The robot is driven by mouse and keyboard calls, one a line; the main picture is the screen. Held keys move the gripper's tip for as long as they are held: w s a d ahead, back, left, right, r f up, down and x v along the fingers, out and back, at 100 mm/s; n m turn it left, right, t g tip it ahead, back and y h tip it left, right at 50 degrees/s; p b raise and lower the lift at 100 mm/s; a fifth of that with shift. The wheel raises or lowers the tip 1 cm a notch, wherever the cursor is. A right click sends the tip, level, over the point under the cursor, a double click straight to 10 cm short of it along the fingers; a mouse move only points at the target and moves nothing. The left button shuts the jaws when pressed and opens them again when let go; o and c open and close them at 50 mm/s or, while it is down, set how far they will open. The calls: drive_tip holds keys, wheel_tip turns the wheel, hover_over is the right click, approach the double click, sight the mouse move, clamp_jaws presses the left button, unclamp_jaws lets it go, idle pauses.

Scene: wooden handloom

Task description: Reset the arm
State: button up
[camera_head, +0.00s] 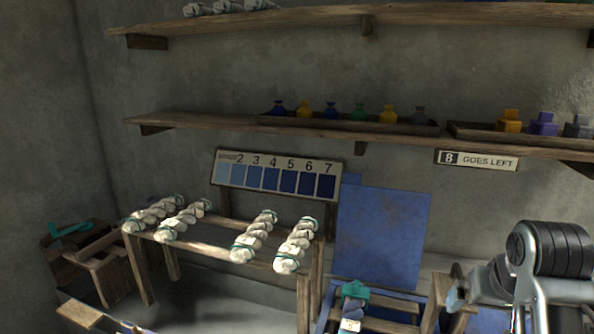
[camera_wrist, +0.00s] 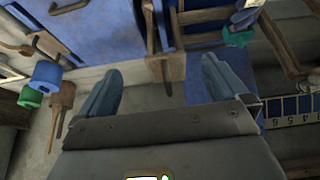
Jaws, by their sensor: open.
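My gripper (camera_wrist: 160,88) shows in the wrist view with its two blue-grey fingers spread wide apart. It is open, and nothing is between the fingers. In the head view part of my arm stands at the lower right, in front of the wall and beside the wooden rack; the fingertips cannot be made out there.
A wooden rack (camera_head: 190,247) carries several pale yarn skeins (camera_head: 255,235). Behind it stands a numbered blue shade board (camera_head: 277,178). A shelf (camera_head: 200,123) above holds small coloured bottles and blocks. A blue panel (camera_head: 382,235) leans on the wall.

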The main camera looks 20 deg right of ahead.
drive_tip(key=s+a+f+n+t, duration=0.5)
drive_tip(key=s+a+f, duration=0.5)
drive_tip(key=s+f, duration=0.25)
drive_tip(key=s+a+r+t+y, duration=0.1)
drive_tip(key=s+a+r, duration=0.2)
drive_tip(key=s, duration=0.3)
drive_tip(key=s+a+r+n+t+y+b, duration=0.1)
drive_tip(key=s+a+r+t, duration=0.1)
drive_tip(key=s, duration=0.4)
drive_tip(key=s+a+r+t+y, duration=0.1)
drive_tip(key=s+a+r+t, duration=0.1)
drive_tip(key=s+a+r, duration=0.3)
drive_tip(key=shift+s+a+n, duration=0.3)
drive_tip(key=shift+s+a, duration=0.25)
drive_tip(key=shift+s, duration=0.55)
